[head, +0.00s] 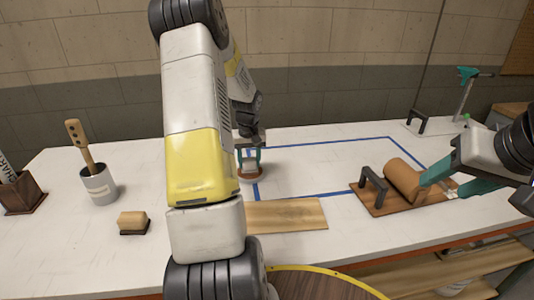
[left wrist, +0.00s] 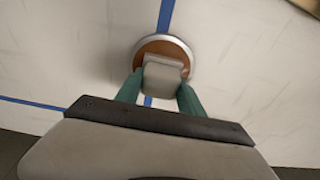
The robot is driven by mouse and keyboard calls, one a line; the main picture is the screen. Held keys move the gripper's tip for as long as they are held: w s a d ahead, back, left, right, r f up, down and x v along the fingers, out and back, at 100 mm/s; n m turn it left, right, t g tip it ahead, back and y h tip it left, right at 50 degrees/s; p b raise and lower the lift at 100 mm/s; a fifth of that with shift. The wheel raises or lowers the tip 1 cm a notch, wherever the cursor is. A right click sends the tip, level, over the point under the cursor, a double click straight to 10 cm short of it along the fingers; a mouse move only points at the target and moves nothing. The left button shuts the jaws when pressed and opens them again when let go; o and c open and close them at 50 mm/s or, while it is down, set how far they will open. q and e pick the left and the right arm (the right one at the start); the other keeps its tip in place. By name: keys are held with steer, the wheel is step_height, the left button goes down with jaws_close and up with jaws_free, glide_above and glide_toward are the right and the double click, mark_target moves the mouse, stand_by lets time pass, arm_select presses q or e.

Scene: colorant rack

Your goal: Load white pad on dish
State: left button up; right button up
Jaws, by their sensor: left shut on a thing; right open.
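My left gripper (head: 249,158) is shut on a small white pad (left wrist: 163,76), which sits between its teal fingers. The pad also shows between the fingers in the head view (head: 249,165). The round orange-brown dish (head: 250,175) stands on the table under the pad. In the left wrist view the dish (left wrist: 150,47) has a silvery rim and is partly covered by the pad. I cannot tell whether the pad touches the dish. My right gripper (head: 455,180) is open at the right, close to a brown roll.
The brown roll (head: 405,180) lies on a wooden board with a black handle (head: 373,185). Blue tape (head: 330,143) marks the table. A wooden plank (head: 285,215) lies in front. A grey cup (head: 99,187) and a tan block (head: 132,221) stand left.

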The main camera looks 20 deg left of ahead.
mark_target(249, 159)
arm_select(q)
steer(key=shift+s, duration=0.1)
stand_by(0.3)
steer(key=shift+r, duration=3.45)
